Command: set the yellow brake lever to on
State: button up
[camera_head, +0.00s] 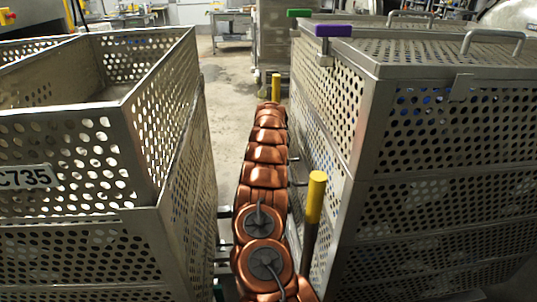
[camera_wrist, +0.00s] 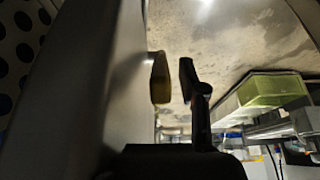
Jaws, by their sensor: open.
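Two yellow-topped levers show in the head view along the left side of the right-hand perforated cart: a near yellow brake lever (camera_head: 316,197) on a dark stem, and a far yellow lever (camera_head: 276,88) just past the end of my copper arm. Both look roughly upright. In the wrist view a dim yellow handle (camera_wrist: 160,78) stands close beside a dark finger of my gripper (camera_wrist: 188,80), with a small gap between them. My gripper is open. Its other finger is not clearly visible, and the gripper is hidden behind the arm in the head view.
The right cart (camera_head: 366,130) has a perforated lid with handles, a purple block (camera_head: 333,30) and a green block (camera_head: 299,13). A perforated basket (camera_head: 130,110) stands at left. My arm lies in the narrow gap between them. Clear floor (camera_head: 230,75) shows beyond.

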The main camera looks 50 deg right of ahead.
jog(key=shift+f, duration=0.1)
jog(key=shift+c, duration=0.4)
grip_shut()
